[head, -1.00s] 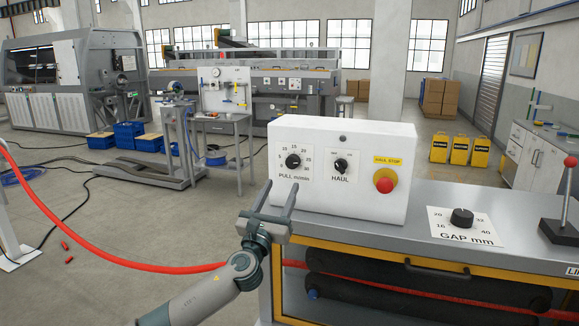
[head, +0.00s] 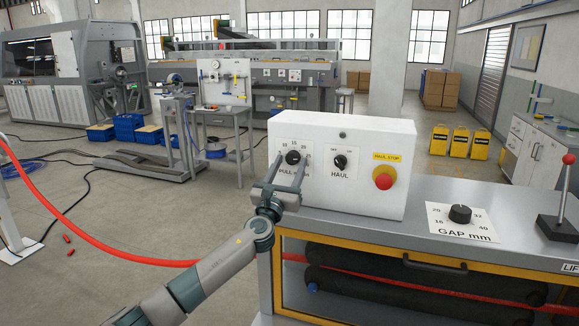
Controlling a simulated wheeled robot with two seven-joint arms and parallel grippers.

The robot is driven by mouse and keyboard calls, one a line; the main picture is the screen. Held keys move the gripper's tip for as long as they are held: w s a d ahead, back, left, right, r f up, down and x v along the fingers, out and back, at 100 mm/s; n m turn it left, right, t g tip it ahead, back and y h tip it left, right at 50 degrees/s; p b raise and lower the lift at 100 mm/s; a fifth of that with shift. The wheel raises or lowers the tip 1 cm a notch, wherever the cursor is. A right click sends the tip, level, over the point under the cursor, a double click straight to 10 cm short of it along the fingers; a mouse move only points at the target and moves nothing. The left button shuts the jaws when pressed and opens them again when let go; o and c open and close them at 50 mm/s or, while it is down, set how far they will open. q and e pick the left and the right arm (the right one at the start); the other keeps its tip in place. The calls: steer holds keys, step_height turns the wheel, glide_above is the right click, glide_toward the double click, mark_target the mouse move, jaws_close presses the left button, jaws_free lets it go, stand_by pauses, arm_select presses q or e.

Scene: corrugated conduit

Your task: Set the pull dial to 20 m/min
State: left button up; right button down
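The pull dial (head: 292,157) is a black knob on a white scale plate, at the left of the white control box. Numbers 10, 15 and 20 show above it; my fingers cover part of the lower scale and the label. I cannot read its pointer setting for sure. My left gripper (head: 294,160) is open, with one finger on each side of the dial in the picture. Whether the fingers touch the knob I cannot tell. My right gripper is not in view.
The haul knob (head: 340,161) is just right of my gripper. The red haul stop button (head: 384,181) is further right. A gap dial (head: 460,214) and a lever (head: 565,190) stand on the grey bench top (head: 400,226). A red conduit (head: 110,250) hangs at left.

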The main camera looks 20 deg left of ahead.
arm_select(q)
steer(key=c, duration=1)
steer(key=shift+d+n+y, duration=0.1)
steer(key=shift+n+y, duration=0.3)
steer(key=shift+n, duration=0.7)
steer(key=n+y, duration=0.2)
steer(key=n, duration=0.1)
steer(key=shift+d, duration=0.15)
steer(key=n+y, duration=0.1)
steer(key=n, duration=0.1)
steer(key=n+g+y, duration=0.1)
steer(key=n, duration=0.2)
steer(key=shift+d+r, duration=0.15)
steer(key=shift+n+g+y, duration=0.3)
steer(key=shift+n+y, duration=0.1)
steer(key=shift+n, duration=0.1)
